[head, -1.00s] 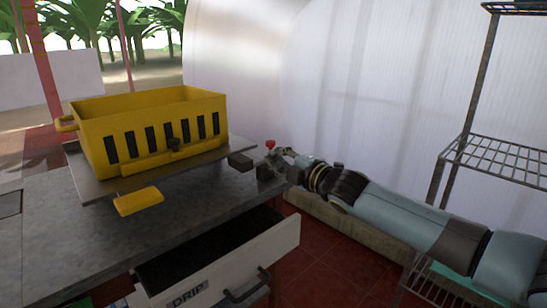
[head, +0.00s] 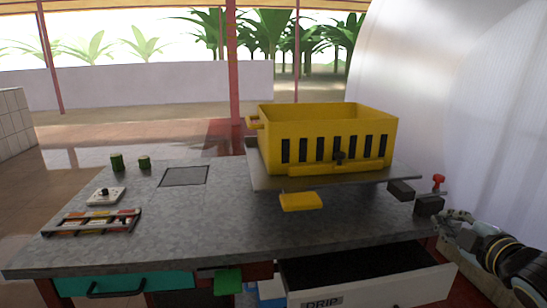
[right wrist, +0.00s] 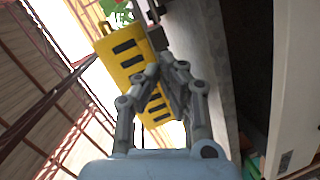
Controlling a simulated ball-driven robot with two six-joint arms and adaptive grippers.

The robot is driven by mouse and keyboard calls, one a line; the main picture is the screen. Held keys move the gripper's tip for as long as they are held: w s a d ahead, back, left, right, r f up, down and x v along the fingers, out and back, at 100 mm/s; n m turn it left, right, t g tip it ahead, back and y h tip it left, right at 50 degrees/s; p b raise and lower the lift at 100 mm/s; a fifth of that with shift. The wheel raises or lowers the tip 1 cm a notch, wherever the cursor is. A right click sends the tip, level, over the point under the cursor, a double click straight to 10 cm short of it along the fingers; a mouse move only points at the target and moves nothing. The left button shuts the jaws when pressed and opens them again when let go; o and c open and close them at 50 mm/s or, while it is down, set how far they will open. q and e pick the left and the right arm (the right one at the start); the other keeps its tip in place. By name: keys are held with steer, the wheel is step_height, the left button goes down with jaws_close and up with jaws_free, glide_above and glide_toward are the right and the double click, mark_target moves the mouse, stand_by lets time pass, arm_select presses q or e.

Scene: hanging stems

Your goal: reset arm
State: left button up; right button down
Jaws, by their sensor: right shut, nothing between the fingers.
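My right gripper (head: 455,216) is at the right edge of the grey table, low beside the dark blocks and the red knob. In the right wrist view its fingers (right wrist: 167,66) are together with nothing between them. The yellow crate (right wrist: 125,55) shows behind the fingers there, with a gap that I cannot judge. In the head view the yellow crate (head: 330,120) stands upright on a grey plate (head: 268,184) on the table. My left gripper is not in the head view.
An open drawer (head: 375,283) marked DRIP juts from the table (head: 190,225) front, near my right arm. A red knob (head: 438,181) and dark blocks (head: 429,205) stand at the right edge. A small rack (head: 93,221), a white device (head: 106,196) and green cylinders (head: 117,162) are at left.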

steer(key=s+a+f+m+g, duration=0.2)
steer(key=s+a+m+g, duration=0.2)
steer(key=s, duration=0.7)
steer(key=s+a+f+m+g, duration=0.1)
steer(key=s+a+m+g, duration=0.35)
steer(key=s, duration=0.65)
steer(key=s+a+f+m+g, duration=0.2)
steer(key=s+a+m+g, duration=0.25)
steer(key=s, duration=0.65)
steer(key=s+f+x, duration=0.1)
steer(key=s+x, duration=0.2)
steer(key=x, duration=0.9)
steer(key=s+x, duration=0.3)
steer(key=x, duration=0.8)
steer(key=s+d+f+g, duration=0.1)
steer(key=s+f+g, duration=0.1)
steer(key=s+f, duration=1.6)
steer(key=shift+s+d+f, duration=0.15)
steer(key=shift+s+f, duration=0.2)
steer(key=shift+s, duration=0.3)
